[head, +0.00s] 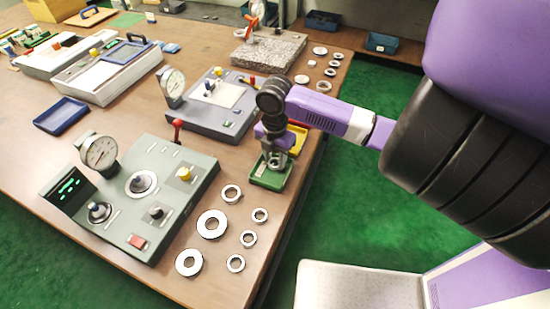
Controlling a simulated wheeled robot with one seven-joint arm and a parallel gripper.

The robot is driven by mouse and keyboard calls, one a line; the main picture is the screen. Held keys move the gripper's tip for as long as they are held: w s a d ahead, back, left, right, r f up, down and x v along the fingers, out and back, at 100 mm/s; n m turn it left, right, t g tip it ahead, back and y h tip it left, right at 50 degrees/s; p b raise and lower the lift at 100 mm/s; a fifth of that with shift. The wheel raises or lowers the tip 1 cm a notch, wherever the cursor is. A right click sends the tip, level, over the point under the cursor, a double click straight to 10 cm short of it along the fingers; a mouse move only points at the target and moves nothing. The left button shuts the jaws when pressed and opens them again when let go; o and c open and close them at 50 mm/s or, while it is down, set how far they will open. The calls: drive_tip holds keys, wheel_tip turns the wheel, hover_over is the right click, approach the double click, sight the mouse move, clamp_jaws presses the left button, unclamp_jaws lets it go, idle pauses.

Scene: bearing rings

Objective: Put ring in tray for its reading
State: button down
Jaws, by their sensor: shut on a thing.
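My gripper (275,156) points down over the small green tray (268,182) at the right edge of the wooden table. It is shut on a ring, which is mostly hidden by the fingers and is low, at or just above the tray. I cannot tell whether the ring touches the tray floor. A yellow tray (299,139) lies just behind, partly hidden by my gripper. The grey-green gauge unit (160,205) stands to the left, with a round dial (99,152) and a lit green display (70,186) too small to read.
Several loose rings lie in front of the green tray, among them a large ring (211,224) and a small ring (260,215). Another gauge unit (212,105) stands behind. A granite block (270,50) and more rings (331,72) are farther back. The table's right edge is close.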

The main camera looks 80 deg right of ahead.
drive_tip(key=shift+f, duration=0.1)
drive_tip(key=shift+f, duration=0.15)
drive_tip(key=c, duration=0.9)
unclamp_jaws()
